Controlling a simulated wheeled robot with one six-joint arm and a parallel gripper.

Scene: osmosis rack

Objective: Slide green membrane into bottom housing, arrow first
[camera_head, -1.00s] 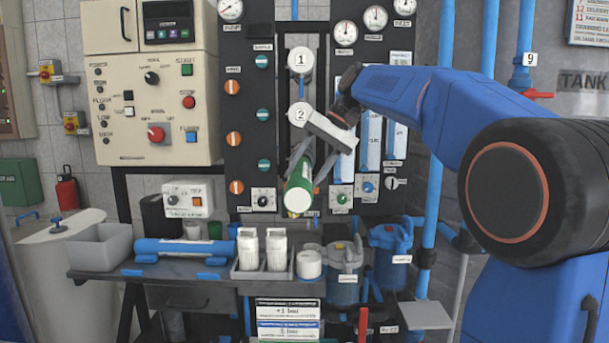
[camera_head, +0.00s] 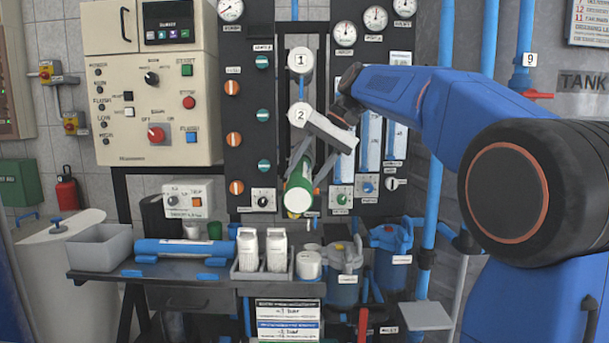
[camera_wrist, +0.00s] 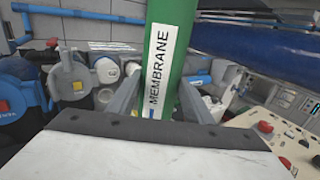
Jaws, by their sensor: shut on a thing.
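The green membrane (camera_head: 305,172) points its white round end toward the head camera, below the white caps numbered 1 (camera_head: 300,60) and 2 (camera_head: 299,114). My gripper (camera_head: 303,158) reaches in from the upper right and is shut around the membrane's green body. In the wrist view, the membrane (camera_wrist: 182,42) runs up between the two grey fingers, with its white MEMBRANE label facing the camera. I cannot make out its arrow. The opening of the bottom housing is hidden behind the membrane and gripper, so I cannot tell how far the membrane sits inside.
A bench (camera_head: 215,282) below holds a grey bin (camera_head: 98,247), a blue cylinder (camera_head: 185,249) and white bottles (camera_head: 276,250). Blue filter housings (camera_head: 390,248) hang at its right. Valves and gauges cover the black panel (camera_head: 248,140) around the membrane.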

